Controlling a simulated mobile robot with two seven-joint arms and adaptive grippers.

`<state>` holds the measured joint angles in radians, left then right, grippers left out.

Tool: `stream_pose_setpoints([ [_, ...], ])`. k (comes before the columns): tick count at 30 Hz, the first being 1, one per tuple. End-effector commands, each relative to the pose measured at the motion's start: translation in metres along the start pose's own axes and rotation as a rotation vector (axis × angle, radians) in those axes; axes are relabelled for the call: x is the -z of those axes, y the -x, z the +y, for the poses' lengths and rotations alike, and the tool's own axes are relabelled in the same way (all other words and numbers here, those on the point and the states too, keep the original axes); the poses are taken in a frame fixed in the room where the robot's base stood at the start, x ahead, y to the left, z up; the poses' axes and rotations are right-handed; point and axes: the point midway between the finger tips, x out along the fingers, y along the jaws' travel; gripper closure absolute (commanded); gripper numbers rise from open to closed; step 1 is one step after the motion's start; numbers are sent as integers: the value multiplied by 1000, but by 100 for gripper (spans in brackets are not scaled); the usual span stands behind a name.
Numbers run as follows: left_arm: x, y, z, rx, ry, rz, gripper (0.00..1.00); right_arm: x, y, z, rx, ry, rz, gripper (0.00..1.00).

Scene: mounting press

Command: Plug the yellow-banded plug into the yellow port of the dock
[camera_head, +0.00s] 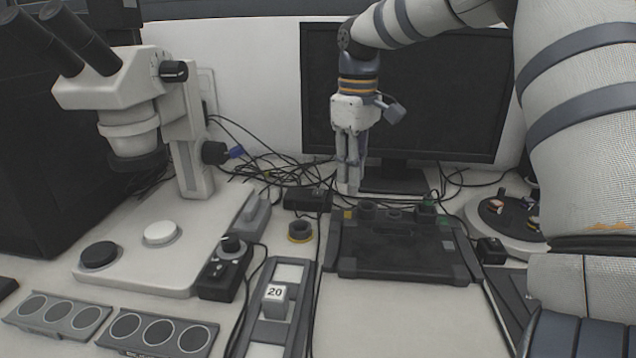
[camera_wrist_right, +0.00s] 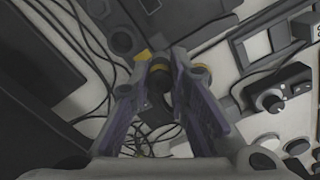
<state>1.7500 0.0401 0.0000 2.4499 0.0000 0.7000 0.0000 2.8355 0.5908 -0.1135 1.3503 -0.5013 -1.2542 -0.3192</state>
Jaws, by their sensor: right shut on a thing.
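My right gripper (camera_head: 348,188) hangs pointing down above the back left of the dark dock (camera_head: 405,262). It is shut on a dark round piece with a trace of yellow, which I take for the yellow-banded plug (camera_wrist_right: 160,78); it shows between the fingers in the right wrist view, and the fingers hide much of it. A small yellow mark (camera_head: 348,214) sits at the dock's back left corner, beside a dark round port (camera_head: 367,210). The mark also shows in the right wrist view (camera_wrist_right: 143,55). The plug is apart from the dock. My left gripper is not in view.
A dark round holder with a yellow ring (camera_head: 300,231) stands left of the dock. Black cables (camera_head: 262,165) and a black box (camera_head: 307,199) lie behind it. A monitor (camera_head: 440,95) stands behind; a microscope (camera_head: 130,110) stands left. A green part (camera_head: 427,206) is at the dock's back right.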

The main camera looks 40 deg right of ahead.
Motion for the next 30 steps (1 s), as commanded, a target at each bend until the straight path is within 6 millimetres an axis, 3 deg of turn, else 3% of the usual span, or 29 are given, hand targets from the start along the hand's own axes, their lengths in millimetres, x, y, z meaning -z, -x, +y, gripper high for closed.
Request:
stream_pose_setpoints([
  [1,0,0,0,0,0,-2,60,0,0,19,-4,-68,-3,100],
  [3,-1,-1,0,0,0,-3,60,-1,2,38,-2,-138,-3,100],
  [7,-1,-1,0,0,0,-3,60,-3,6,54,0,-198,-2,100],
  [11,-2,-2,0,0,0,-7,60,-3,3,58,2,-210,-3,100],
  [21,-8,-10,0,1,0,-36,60,-3,-27,57,2,-206,-4,100],
  [30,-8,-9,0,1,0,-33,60,-3,-26,57,1,-205,1,100],
])
